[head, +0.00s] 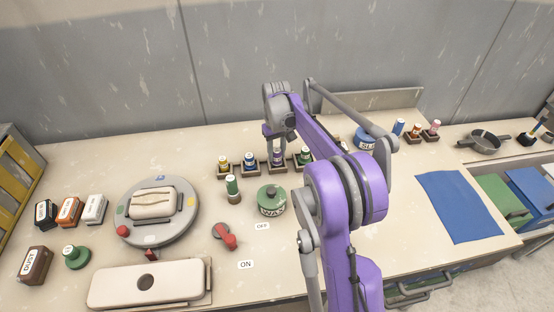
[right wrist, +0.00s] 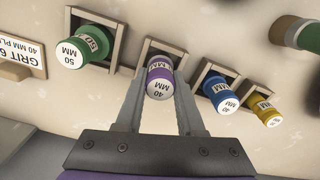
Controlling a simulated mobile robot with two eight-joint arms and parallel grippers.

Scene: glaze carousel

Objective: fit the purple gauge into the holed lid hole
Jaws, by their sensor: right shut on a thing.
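The purple gauge (head: 277,158) stands in a small square holder in the row at the back of the bench. In the right wrist view the purple gauge (right wrist: 159,80) has a white top marked 40 MM and sits within its holder's rim. My right gripper (head: 277,149) reaches down over it from above, with one finger on each side, shut on it. The holed lid (head: 115,290) is a long cream slab with one round dark hole, lying at the front left. My left gripper is not in view.
Green (right wrist: 91,45), blue (right wrist: 219,92) and yellow (right wrist: 265,108) gauges stand in neighbouring holders. A green-and-brown bottle (head: 233,190), a wax pot (head: 271,203) and a red-handled switch (head: 228,238) stand in front. A round turntable (head: 128,212) lies behind the lid.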

